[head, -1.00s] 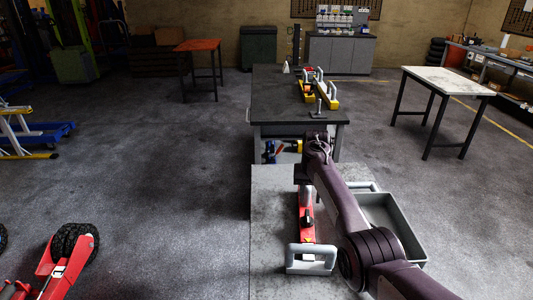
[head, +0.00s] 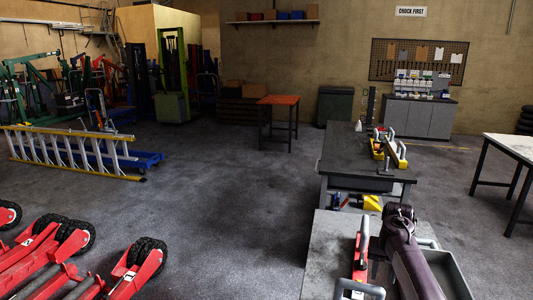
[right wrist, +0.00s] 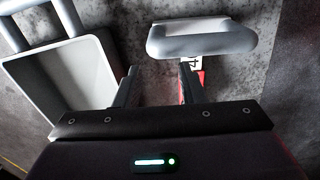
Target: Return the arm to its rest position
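My right arm (head: 408,250) comes in from the bottom right in the head view, bent over the near grey bench (head: 325,262). Its gripper shows in the right wrist view (right wrist: 157,82), with its two dark fingers apart and nothing held between them. A red tool with a grey handle (head: 360,288) lies on the bench just left of the arm. Its grey handle (right wrist: 200,38) is beyond the right finger in the wrist view. My left gripper is in neither view.
A grey tray (head: 448,268) sits right of my arm, partly hidden by it. A dark bench (head: 345,150) with a yellow and red tool (head: 386,150) stands beyond. Red wheeled jacks (head: 60,255) are on the floor at left. Open floor (head: 220,200) lies between.

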